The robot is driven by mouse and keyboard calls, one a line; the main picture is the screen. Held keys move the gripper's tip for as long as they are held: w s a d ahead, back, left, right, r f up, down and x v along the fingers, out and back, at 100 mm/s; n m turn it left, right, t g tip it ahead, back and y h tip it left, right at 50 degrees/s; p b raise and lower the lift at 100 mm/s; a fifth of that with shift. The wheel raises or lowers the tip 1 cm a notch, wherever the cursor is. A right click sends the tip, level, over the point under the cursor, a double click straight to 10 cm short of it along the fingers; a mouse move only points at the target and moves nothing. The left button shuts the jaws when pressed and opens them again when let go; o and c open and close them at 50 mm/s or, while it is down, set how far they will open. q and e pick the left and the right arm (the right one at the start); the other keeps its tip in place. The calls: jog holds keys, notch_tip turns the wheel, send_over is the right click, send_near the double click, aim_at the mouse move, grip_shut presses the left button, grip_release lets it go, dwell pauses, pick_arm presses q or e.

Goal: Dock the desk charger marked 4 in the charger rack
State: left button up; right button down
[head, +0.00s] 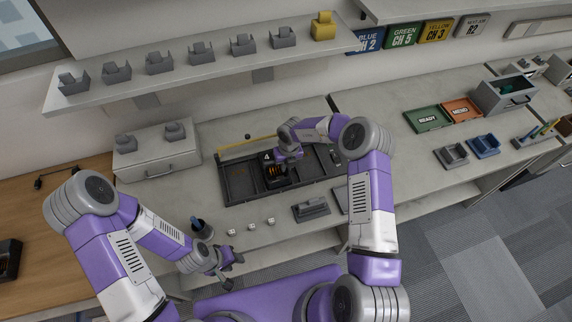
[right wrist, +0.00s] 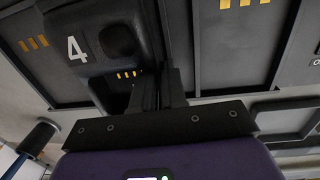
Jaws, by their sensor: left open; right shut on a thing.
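The desk charger marked 4 (head: 269,158) is a dark block with a white 4 and gold contacts. It is over the middle of the dark charger rack (head: 236,187); I cannot tell whether it rests in a bay or hangs just above. In the right wrist view the charger (right wrist: 113,38) is at the upper left, with the rack (right wrist: 215,50) behind it. My right gripper (right wrist: 160,92) is shut on the charger's side wall; in the head view the gripper (head: 288,155) partly hides it. My left gripper (head: 228,267) is open and empty in front of the counter.
Several small white blocks (head: 250,226) and a grey holder (head: 311,209) lie in front of the rack. A dark blue-handled tool (head: 198,224) stands at the left. A grey box (head: 157,152) stands left of the rack. A shelf (head: 205,73) with grey cradles overhangs behind.

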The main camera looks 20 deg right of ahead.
jog(key=shift+f, duration=0.1)
jog(key=c, duration=1.6)
grip_release()
jog(key=o, duration=0.5)
jog(key=shift+f, duration=0.1)
notch_tip(320, 180, up, 8)
jog(key=shift+s+d+f, duration=0.15)
jog(key=shift+d, duration=0.15)
jog(key=shift+p, duration=0.3)
